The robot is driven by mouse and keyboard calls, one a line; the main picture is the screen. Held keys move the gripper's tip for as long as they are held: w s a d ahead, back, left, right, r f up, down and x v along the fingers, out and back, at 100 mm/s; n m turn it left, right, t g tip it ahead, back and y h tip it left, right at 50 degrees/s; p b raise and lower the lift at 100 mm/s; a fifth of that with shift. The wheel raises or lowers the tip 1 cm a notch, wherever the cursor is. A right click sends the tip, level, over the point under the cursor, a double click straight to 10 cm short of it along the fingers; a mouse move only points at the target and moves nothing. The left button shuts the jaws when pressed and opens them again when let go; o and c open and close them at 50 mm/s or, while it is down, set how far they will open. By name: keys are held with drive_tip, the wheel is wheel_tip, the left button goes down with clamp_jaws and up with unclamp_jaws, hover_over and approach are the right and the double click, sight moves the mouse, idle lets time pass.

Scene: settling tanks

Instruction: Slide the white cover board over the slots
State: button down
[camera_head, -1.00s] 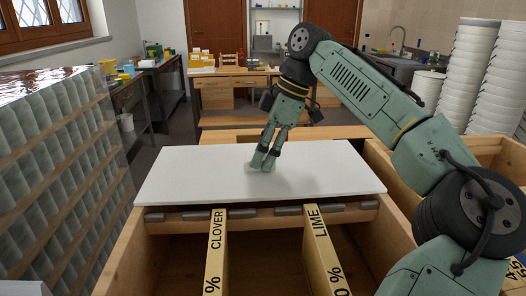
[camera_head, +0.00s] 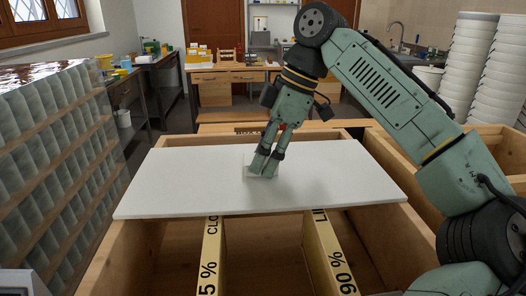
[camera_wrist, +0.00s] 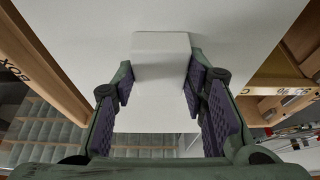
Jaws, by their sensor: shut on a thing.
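The white cover board (camera_head: 345,180) lies flat across the wooden box (camera_head: 392,240), reaching past both side walls. A small white block (camera_wrist: 161,52) stands up from the board as a grip. My gripper (camera_head: 263,169) points down at the board's middle, with its fingers shut on this block, one on each side.
A tall rack of clear compartments (camera_head: 55,160) stands close on the left. Another wooden box (camera_head: 385,155) and stacks of white buckets (camera_head: 480,70) are on the right. A wooden bench (camera_head: 232,82) with small items stands behind. The front of the box interior is open.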

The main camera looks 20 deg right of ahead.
drive_tip(key=s+a+b, duration=0.1)
drive_tip(key=s+a, duration=0.1)
drive_tip(key=s, duration=0.6)
drive_tip(key=s+a, duration=0.3)
drive_tip(key=s, duration=0.4)
drive_tip(key=shift+s+a+b, duration=0.25)
drive_tip(key=shift+s+b, duration=0.15)
idle(0.5)
drive_tip(key=shift+d, duration=0.1)
drive_tip(key=shift+w+d+f+p, duration=0.1)
drive_tip(key=shift+w+d+p, duration=0.3)
drive_tip(key=shift+p, duration=0.5)
drive_tip(key=shift+s+d+p, duration=0.1)
drive_tip(key=shift+p, duration=0.55)
